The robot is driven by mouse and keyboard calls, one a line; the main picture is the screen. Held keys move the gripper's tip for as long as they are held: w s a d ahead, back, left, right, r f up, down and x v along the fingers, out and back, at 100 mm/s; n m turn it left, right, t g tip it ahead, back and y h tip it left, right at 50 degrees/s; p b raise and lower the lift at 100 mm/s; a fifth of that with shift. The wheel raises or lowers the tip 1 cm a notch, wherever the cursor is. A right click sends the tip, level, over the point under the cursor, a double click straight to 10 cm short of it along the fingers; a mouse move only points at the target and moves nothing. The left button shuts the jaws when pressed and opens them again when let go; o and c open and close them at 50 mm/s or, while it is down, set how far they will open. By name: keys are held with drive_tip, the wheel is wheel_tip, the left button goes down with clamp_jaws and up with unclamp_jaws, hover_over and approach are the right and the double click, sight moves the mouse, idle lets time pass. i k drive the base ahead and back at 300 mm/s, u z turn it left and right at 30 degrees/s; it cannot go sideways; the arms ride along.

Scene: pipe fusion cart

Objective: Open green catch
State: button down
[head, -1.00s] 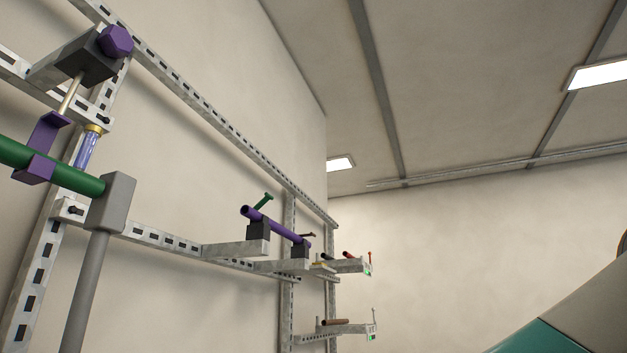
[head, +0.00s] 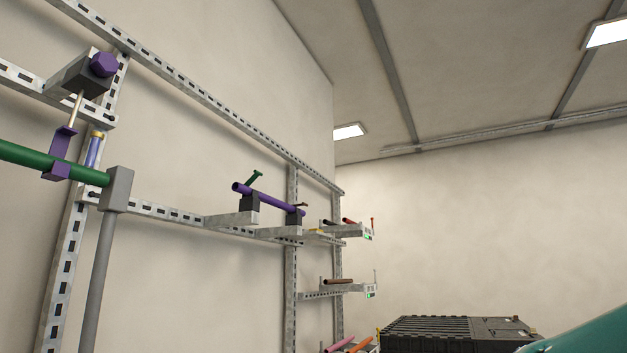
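The purple pipe lies across two dark blocks (head: 249,203) on grey brackets. A larger green pipe (head: 40,162) runs in from the left edge, held by a purple clip (head: 60,155) and ending at a grey post head (head: 117,188). My gripper is not in view.
Slotted metal rails (head: 220,108) run along the wall. Small shelves at the back hold a brown rod (head: 338,281) and red and black pieces. A black ribbed case (head: 455,331) and coloured tubes (head: 343,344) show at the bottom. A teal surface fills the lower right corner.

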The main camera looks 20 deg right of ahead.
sight(257, 174)
drive_tip(key=z, duration=0.35)
drive_tip(key=i, duration=0.9)
